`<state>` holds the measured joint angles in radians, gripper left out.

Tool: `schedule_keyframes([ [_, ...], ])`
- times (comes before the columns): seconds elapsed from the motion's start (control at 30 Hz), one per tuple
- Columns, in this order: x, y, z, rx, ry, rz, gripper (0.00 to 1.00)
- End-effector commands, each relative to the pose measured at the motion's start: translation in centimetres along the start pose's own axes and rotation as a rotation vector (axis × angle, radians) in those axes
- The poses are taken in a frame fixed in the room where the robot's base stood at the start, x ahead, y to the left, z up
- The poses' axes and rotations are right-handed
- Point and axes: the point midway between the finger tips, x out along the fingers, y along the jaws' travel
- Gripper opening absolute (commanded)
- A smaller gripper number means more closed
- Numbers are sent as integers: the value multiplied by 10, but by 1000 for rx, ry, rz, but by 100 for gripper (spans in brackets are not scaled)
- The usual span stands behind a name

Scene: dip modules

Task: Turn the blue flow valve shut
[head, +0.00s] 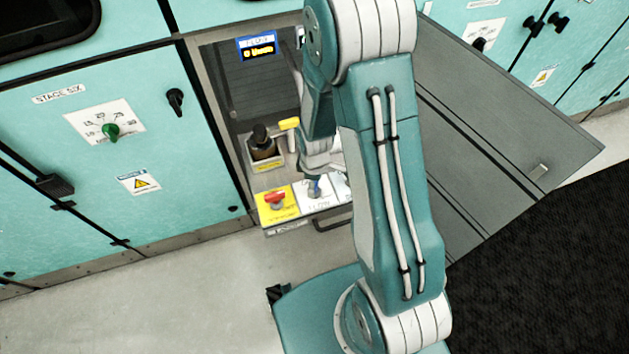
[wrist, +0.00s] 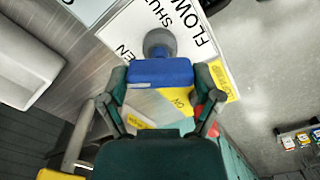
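The blue flow valve (wrist: 160,72) is a blue bar handle on a round grey stem, in the upper middle of the wrist view. Its white plate (wrist: 120,38) reads FLOW and SHUT, with the end of OPEN at the lower left. The two fingers of my gripper (wrist: 161,80) stand at the left and right ends of the bar and appear to touch it. In the head view the blue valve (head: 314,188) sits on the pulled-out panel under my gripper (head: 315,172), which partly covers it.
An open grey door (head: 500,140) is on the right.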

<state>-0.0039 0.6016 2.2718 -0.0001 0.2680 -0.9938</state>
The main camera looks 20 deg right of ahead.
Motion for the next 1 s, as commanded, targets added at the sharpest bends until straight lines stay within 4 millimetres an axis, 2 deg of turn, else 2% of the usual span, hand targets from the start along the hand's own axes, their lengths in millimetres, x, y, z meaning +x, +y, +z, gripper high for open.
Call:
schedule_keyframes([
  [0.37,1,0,0,14,0,0,32],
  [0.57,1,0,0,87,-1,-1,32],
  [1.0,1,-1,1,457,-2,-2,32],
])
